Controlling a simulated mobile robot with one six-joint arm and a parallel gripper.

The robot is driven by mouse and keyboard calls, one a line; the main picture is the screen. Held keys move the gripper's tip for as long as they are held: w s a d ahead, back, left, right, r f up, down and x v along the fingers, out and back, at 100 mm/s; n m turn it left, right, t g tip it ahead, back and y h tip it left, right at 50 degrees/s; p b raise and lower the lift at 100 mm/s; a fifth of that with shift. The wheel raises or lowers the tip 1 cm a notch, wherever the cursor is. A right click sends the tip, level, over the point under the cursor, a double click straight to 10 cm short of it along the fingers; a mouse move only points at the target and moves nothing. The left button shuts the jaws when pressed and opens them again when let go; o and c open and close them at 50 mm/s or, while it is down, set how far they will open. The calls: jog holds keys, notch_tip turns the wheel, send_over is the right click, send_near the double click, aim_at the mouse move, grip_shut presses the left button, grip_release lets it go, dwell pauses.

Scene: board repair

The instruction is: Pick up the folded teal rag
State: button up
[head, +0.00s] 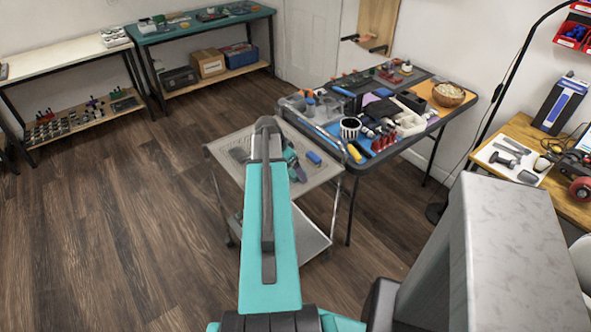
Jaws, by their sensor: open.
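I cannot make out a folded teal rag in the head view. My own teal and grey arm rises through the middle of the picture and covers part of the metal cart (325,177). A small teal and dark shape (293,163) shows just right of my arm over the cart top; I cannot tell whether it is a part of my wrist or a separate thing. My gripper's fingers do not show.
A blue block (313,158) lies on the cart. Behind it stands a crowded dark table (458,109) with tools, a striped cup (349,128) and a bowl (448,94). A wooden workbench (525,128) is at right, shelving benches at back left. The left floor is clear.

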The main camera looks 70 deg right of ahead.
aim_at(292, 170)
jog(key=c, duration=1.1)
jog(key=shift+r, duration=0.1)
jog(key=shift+c, duration=0.2)
notch_tip(292, 170, up, 10)
jog(key=b, duration=0.2)
dwell(0.4)
